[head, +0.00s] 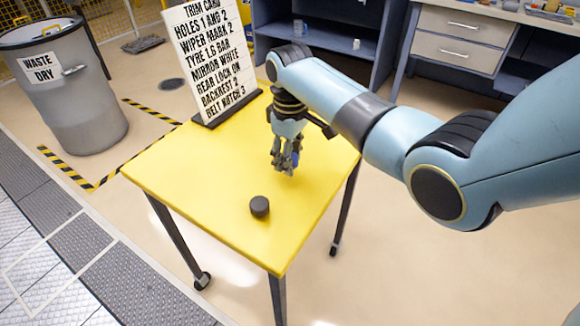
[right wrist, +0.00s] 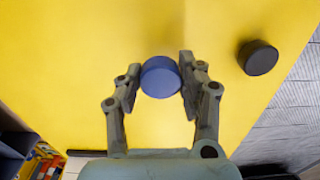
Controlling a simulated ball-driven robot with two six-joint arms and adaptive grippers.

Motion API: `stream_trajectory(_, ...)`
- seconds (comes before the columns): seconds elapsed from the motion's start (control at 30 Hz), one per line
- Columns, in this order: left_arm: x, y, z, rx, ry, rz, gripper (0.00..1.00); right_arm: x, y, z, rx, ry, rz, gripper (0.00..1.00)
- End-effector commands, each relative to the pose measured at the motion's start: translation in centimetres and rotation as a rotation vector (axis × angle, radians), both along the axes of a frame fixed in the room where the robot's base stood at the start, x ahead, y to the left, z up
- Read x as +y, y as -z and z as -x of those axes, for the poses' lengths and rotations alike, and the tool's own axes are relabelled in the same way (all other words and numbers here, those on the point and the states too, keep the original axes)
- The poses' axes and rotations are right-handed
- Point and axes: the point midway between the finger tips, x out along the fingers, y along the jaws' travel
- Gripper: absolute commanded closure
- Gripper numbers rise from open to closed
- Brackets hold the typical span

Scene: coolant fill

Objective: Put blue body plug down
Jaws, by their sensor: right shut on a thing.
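The blue body plug (right wrist: 161,77) is a short round blue disc between the fingertips of my right gripper in the right wrist view. A small bit of blue shows at the gripper in the head view (head: 295,158). My right gripper (head: 284,166) points down over the yellow table (head: 185,178) and is shut on the plug. In the right wrist view the fingers (right wrist: 158,82) touch it from both sides. I cannot tell whether the plug touches the table top. My left gripper is not in view.
A black round plug (head: 260,206) lies on the table near its front corner; it also shows in the right wrist view (right wrist: 258,58). A lettered trim card (head: 208,58) stands at the table's back edge. A grey waste bin (head: 72,95) stands left. Much of the table top is bare.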

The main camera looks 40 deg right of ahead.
Motion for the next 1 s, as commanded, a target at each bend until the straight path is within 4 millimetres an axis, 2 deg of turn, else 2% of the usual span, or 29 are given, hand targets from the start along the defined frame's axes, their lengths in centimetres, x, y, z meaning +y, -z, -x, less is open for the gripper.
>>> stream_trajectory(0.1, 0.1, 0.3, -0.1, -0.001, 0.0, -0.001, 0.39, 0.0, 2.1, 0.1, 0.004, 0.0, 0.0, 0.83)
stream_trajectory(0.2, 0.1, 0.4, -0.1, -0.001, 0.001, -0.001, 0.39, 0.0, 2.9, 0.1, 0.003, 0.0, -0.001, 0.83)
stream_trajectory(0.57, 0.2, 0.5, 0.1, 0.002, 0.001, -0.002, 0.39, 0.0, 3.2, 0.1, 0.001, 0.0, -0.001, 0.83)
stream_trajectory(0.6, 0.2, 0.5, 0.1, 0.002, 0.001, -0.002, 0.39, 0.0, 3.2, 0.1, 0.0, 0.0, -0.001, 0.58)
stream_trajectory(0.73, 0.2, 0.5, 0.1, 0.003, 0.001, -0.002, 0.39, 0.0, 3.2, 0.1, 0.0, 0.0, -0.001, 0.41)
stream_trajectory(1.0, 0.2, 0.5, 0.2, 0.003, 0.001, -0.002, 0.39, 0.0, 3.1, 0.1, 0.001, 0.0, -0.001, 0.39)
